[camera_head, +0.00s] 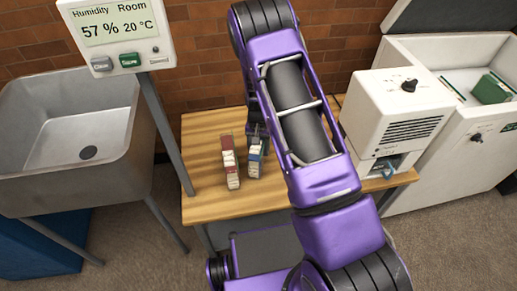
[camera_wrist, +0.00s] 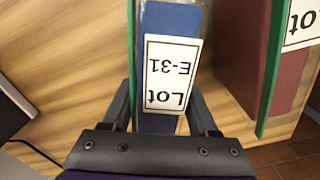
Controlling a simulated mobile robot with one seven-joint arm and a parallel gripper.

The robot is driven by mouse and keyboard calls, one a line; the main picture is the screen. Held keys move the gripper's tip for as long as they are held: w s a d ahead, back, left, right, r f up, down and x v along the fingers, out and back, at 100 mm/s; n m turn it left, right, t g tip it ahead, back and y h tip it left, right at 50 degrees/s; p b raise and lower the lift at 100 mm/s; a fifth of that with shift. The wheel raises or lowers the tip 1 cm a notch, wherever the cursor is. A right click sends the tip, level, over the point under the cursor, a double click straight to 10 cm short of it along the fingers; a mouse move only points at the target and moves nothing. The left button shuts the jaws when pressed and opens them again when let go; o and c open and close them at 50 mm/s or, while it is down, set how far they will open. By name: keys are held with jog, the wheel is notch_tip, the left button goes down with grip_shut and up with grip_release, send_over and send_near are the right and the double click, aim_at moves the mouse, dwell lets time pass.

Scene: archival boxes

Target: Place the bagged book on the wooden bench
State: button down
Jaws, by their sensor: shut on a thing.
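A blue book (camera_head: 255,160) with a white label reading "Lot E-31" stands upright at the wooden bench (camera_head: 205,135). I cannot tell whether it touches the bench top. It fills the middle of the wrist view (camera_wrist: 168,38), between the fingers of my gripper (camera_wrist: 165,115), which is shut on it. A clear, shiny edge shows around the book, like a bag. A dark red book (camera_head: 228,160) with a green edge and a "Lot" label stands beside it on the bench, a small gap apart; it also shows at the right of the wrist view (camera_wrist: 296,75).
A humidity display (camera_head: 118,35) on a post stands at the bench's left, in front of a metal sink (camera_head: 75,130). A white machine (camera_head: 395,105) stands on the bench's right end, next to an open white chest (camera_head: 465,120). The bench's front left is bare.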

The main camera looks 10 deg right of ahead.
jog(key=shift+r, duration=0.1)
jog(key=shift+c, duration=0.8)
grip_release()
notch_tip(320, 180, up, 12)
jog(key=shift+r+p, duration=0.1)
jog(key=shift+p, duration=0.8)
